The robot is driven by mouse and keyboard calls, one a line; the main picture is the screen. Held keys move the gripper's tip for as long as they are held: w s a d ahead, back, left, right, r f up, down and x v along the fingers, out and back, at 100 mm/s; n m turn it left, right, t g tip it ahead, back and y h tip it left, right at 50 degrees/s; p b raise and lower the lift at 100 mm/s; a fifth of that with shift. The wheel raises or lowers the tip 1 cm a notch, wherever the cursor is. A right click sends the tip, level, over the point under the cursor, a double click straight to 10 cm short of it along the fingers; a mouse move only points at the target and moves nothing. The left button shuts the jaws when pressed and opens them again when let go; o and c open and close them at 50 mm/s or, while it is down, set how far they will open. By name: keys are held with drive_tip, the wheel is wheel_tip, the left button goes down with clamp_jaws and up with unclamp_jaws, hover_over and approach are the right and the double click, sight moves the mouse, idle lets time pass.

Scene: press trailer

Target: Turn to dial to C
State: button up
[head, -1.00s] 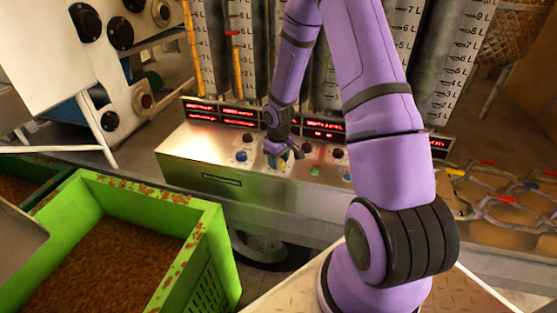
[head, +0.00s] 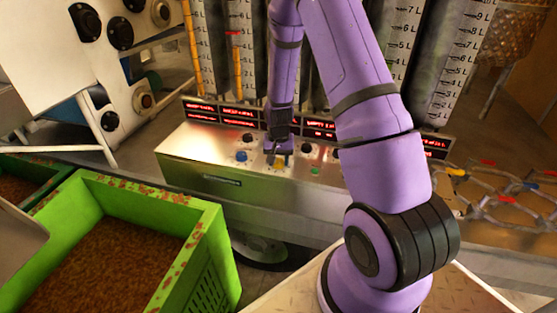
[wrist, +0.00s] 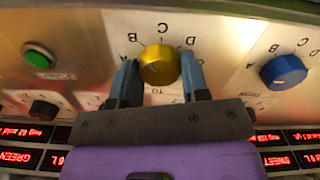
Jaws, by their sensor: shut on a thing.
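The yellow dial (wrist: 160,66) sits on the metal panel with letters printed around it, including B, C and D. My gripper (wrist: 160,80) is shut on it, with one blue finger on each side of the dial. I cannot make out a pointer mark on the dial, so its setting is unclear. In the head view my gripper (head: 278,156) reaches down to the front control box (head: 215,165), and a bit of yellow shows under the fingers.
A blue dial (wrist: 284,72) and a green button (wrist: 38,56) flank the yellow dial. Red-lit displays (head: 240,113) run along the back of the box, with measuring cylinders (head: 455,60) behind. A green crate (head: 205,240) of brown material stands at front left.

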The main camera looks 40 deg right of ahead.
sight(278, 161)
drive_tip(key=m, duration=0.7)
idle(0.6)
drive_tip(key=o, duration=0.9)
drive_tip(key=shift+r, duration=0.15)
wheel_tip(278, 161, up, 10)
drive_tip(key=shift+r, duration=0.25)
drive_tip(key=shift+r, duration=0.1)
